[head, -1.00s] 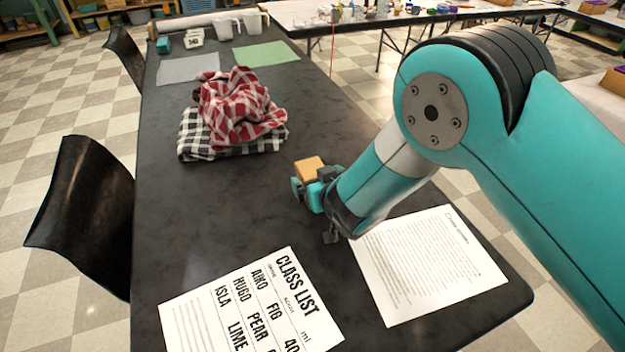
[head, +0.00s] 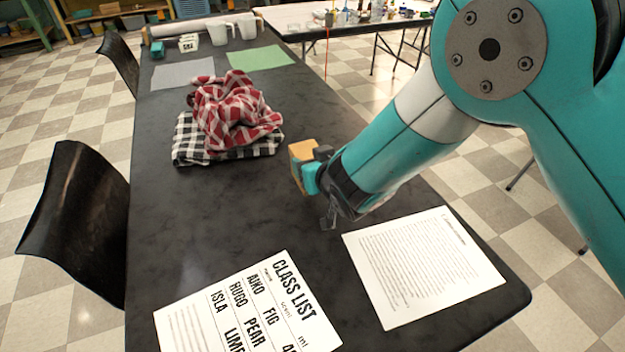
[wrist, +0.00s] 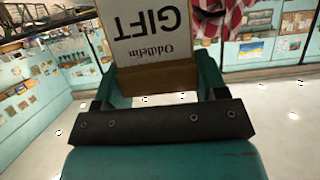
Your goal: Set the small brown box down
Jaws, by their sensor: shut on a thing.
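The small brown box (head: 302,154) is in my gripper (head: 308,174), over the dark table (head: 228,208) in the head view. My gripper is shut on it. In the wrist view the box (wrist: 158,77) sits between the two teal fingers (wrist: 160,82).
A red checked cloth (head: 232,108) lies on a black-and-white checked cloth (head: 190,145), left of the box. A class list (head: 250,305) and a printed sheet (head: 422,265) lie nearer. Grey and green mats (head: 258,58) and white mugs (head: 247,26) are far back. Bare table lies between cloths and papers.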

